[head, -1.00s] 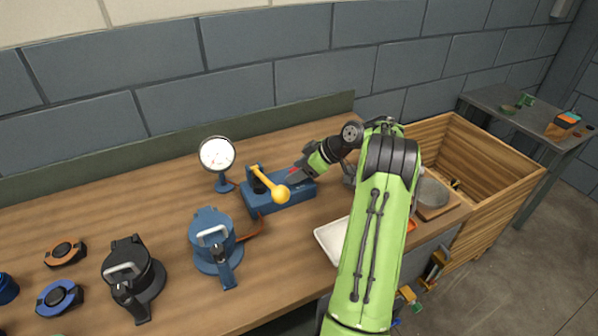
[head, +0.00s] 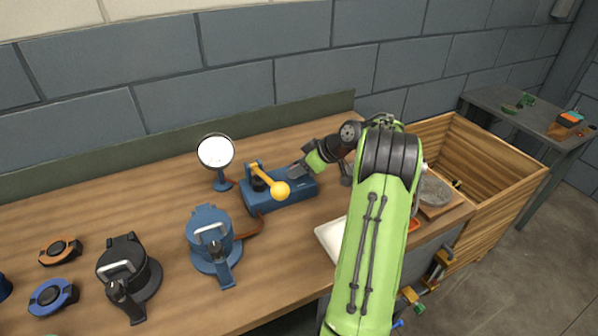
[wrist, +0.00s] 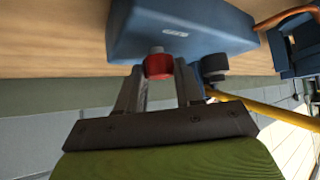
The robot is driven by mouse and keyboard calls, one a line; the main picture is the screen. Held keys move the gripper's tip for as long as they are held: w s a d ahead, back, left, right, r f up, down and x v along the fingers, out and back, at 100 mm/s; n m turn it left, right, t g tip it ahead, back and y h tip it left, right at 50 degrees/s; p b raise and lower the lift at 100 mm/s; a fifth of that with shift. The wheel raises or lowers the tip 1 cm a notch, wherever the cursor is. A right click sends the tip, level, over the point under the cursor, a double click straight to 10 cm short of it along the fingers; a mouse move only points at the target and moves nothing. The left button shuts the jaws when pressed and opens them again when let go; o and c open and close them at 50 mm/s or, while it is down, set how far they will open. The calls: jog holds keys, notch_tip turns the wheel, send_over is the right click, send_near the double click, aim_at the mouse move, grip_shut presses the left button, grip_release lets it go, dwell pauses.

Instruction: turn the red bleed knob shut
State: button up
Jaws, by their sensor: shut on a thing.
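The red bleed knob (wrist: 158,66) shows in the wrist view on the side of the blue pump block (wrist: 200,28). My gripper (wrist: 159,75) has one finger on each side of the knob and is shut on it. In the head view my gripper (head: 302,171) reaches from the right to the top of the blue pump block (head: 292,199) and hides the knob. A yellow lever with a ball end (head: 281,190) sticks out of the block's left part, beside the gripper.
A round gauge (head: 215,151) stands left of the block, its face washed out white. A blue lidded casing (head: 210,238) and a black one (head: 125,268) stand in front. A white tray (head: 330,238) lies by my arm. A wooden crate (head: 500,190) is at right.

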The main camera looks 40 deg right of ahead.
jog(key=m+h+b, duration=0.1)
jog(key=m+b, duration=0.1)
jog(key=b, duration=0.1)
jog(key=m+h+b, duration=0.1)
jog(key=shift+a+f+t+h, duration=0.2)
jog(key=shift+a+t+h, duration=0.05)
jog(key=shift+t+h, duration=0.05)
jog(key=m+h+b, duration=0.1)
jog(key=m, duration=0.1)
jog(key=m+h+b, duration=0.1)
jog(key=m+b, duration=0.1)
jog(key=shift+a+r+h, duration=0.15)
jog(key=shift+a+h, duration=0.05)
jog(key=shift+h, duration=0.2)
jog(key=m+h, duration=0.1)
jog(key=m+g+h, duration=0.1)
jog(key=m, duration=0.1)
jog(key=shift+w+a+r+m+h+b, duration=0.1)
jog(key=shift+a+m+h+b, duration=0.1)
jog(key=shift+m+h+b, duration=0.1)
jog(key=shift+m+g+h, duration=0.9)
jog(key=shift+m+g, duration=0.1)
jog(key=shift+m, duration=0.6)
jog(key=o, duration=1)
jog(key=shift+o, duration=0.2)
